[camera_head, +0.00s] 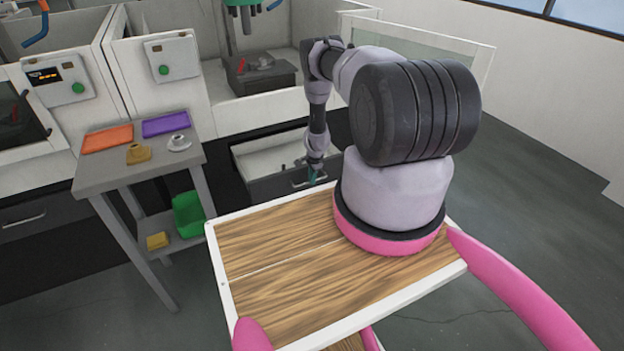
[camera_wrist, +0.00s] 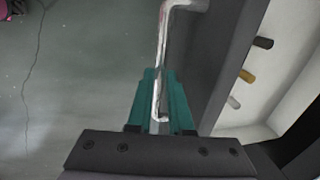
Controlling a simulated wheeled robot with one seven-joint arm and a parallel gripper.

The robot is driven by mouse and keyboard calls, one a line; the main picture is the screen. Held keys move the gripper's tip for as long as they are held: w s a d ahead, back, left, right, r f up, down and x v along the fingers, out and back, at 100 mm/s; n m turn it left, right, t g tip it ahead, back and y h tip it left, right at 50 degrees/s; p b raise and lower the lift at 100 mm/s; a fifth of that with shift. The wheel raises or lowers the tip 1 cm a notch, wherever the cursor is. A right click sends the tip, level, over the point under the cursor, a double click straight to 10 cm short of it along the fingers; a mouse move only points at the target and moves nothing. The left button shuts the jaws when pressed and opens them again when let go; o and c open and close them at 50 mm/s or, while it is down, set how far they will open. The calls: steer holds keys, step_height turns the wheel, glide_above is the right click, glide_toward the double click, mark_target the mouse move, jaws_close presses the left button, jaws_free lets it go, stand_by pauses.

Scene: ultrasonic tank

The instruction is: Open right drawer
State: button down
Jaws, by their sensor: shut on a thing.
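The right drawer (camera_head: 252,188) is pulled out from under the right machine, and its light interior shows from above. Its dark front also shows in the wrist view (camera_wrist: 205,75). My gripper (camera_head: 312,176) is at the drawer front. In the wrist view, the teal fingers of my gripper (camera_wrist: 160,78) are shut on the pale metal drawer handle (camera_wrist: 162,45), one finger on each side of the bar. The handle (camera_head: 298,181) is partly hidden by the gripper in the head view.
A grey side table (camera_head: 95,180) with orange and purple trays stands left of the drawer. A closed left drawer (camera_head: 40,225) is farther left. Several small cylinders, one brown (camera_wrist: 247,77), show inside the open drawer. Floor at right is clear.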

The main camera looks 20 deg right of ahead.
steer(key=c, duration=0.8)
jaws_free()
steer(key=shift+c, duration=0.2)
steer(key=shift+r, duration=0.1)
step_height(320, 180, up, 10)
steer(key=s, duration=0.2)
steer(key=shift+r, duration=0.25)
